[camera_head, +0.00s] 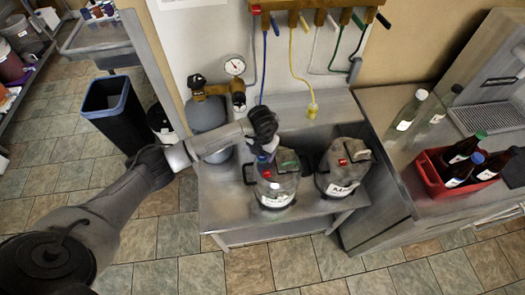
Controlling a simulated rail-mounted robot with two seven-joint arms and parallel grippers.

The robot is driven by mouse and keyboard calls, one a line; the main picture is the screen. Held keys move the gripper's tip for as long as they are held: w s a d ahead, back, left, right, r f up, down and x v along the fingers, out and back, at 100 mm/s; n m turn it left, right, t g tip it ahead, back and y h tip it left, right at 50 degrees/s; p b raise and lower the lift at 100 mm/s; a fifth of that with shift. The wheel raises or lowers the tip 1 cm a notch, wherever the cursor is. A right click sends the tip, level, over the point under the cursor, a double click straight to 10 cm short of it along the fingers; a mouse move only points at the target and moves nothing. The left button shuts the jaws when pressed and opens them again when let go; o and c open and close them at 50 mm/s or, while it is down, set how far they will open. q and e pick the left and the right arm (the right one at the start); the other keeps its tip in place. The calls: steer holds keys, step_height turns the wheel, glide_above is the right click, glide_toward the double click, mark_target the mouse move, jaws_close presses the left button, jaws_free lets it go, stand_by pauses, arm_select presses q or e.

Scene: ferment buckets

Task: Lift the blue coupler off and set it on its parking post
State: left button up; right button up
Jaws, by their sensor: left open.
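A thin blue hose (264,70) hangs from the wooden rack (320,4) to my left gripper (264,146). A small bluish part, probably the blue coupler (263,157), shows just under the gripper at the lid of the left bucket (276,201). My left gripper is open, pointing down over that lid. Its fingers are dark and small, so I cannot tell whether they surround the coupler or are above it. I cannot pick out the parking post with certainty. My right gripper is not in view.
A second labelled bucket (342,190) stands close on the right. A yellow coupler (312,110) hangs behind the buckets. A grey tank with a gauge (235,66) stands behind left. A red bottle crate (436,186) and clear bottles (409,111) are on the right counter.

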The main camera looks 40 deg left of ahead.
arm_select(q)
steer(key=shift+f, duration=0.35)
steer(key=c, duration=0.8)
steer(key=shift+o, duration=0.2)
steer(key=shift+r, duration=0.15)
step_height(320, 180, up, 4)
steer(key=shift+f+b, duration=0.15)
steer(key=shift+b, duration=0.85)
steer(key=d+r+b, duration=0.3)
steer(key=d+r, duration=0.4)
steer(key=d, duration=0.4)
steer(key=shift+s+d, duration=0.15)
steer(key=shift+d, duration=0.2)
